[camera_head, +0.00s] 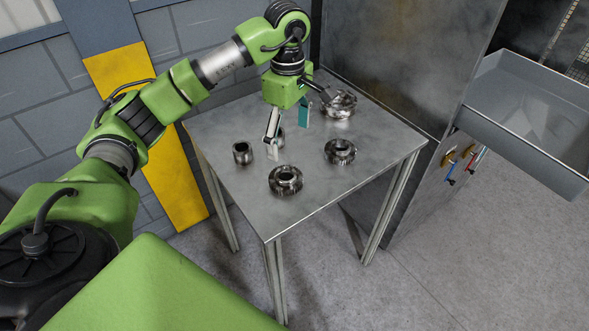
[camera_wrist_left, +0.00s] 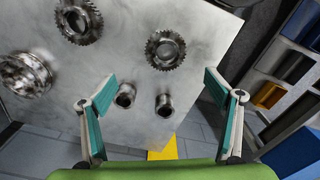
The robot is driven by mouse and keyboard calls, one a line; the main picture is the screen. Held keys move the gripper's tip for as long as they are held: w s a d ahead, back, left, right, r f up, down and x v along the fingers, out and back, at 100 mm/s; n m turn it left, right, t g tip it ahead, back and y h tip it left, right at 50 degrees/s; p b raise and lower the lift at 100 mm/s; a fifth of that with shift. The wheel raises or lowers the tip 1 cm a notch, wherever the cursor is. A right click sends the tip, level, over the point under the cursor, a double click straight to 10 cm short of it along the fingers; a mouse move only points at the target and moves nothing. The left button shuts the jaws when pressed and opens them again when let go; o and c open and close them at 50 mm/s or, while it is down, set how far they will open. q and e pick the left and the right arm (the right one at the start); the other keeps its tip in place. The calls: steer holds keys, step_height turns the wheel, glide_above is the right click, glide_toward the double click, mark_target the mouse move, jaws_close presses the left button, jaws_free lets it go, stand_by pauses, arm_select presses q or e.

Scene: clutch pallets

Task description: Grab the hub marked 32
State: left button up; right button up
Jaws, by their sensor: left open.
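Two small dark metal hubs stand on the steel table (camera_head: 325,185). One hub (camera_head: 243,153) is near the table's left edge in the head view; the other hub (camera_head: 279,138) is partly hidden behind my gripper finger. In the left wrist view they show as a hub (camera_wrist_left: 125,95) left of centre and a hub (camera_wrist_left: 164,106) close to the table edge. No number is legible on either. My left gripper (camera_head: 288,133) is open and empty above the table, fingers pointing down. In the wrist view both hubs lie between its spread fingers (camera_wrist_left: 158,84). My right gripper is not in view.
Toothed gear parts stand on the same table: one at the front (camera_head: 286,180), one at the right (camera_head: 340,151) and a wider part (camera_head: 339,105) at the back. A grey tray (camera_head: 525,120) juts out at the right. A wall is behind the table.

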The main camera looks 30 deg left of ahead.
arm_select(q)
steer(key=p, duration=0.2)
glide_toward(283, 188)
steer(key=w+f, duration=0.2)
steer(key=w, duration=0.1)
steer(key=f, duration=0.1)
steer(key=a+f+p, duration=0.1)
steer(key=f, duration=0.1)
steer(key=shift+w, duration=0.15)
step_height(283, 188, down, 3)
steer(key=shift+a+f+p, duration=0.15)
steer(key=shift+f+p, duration=0.05)
steer(key=shift+p, duration=0.55)
steer(key=shift+f, duration=0.25)
steer(key=c, duration=1.7)
steer(key=shift+c, duration=0.3)
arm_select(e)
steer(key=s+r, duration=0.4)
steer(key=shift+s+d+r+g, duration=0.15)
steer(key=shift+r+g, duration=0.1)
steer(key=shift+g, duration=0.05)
arm_select(q)
steer(key=shift+r, duration=0.15)
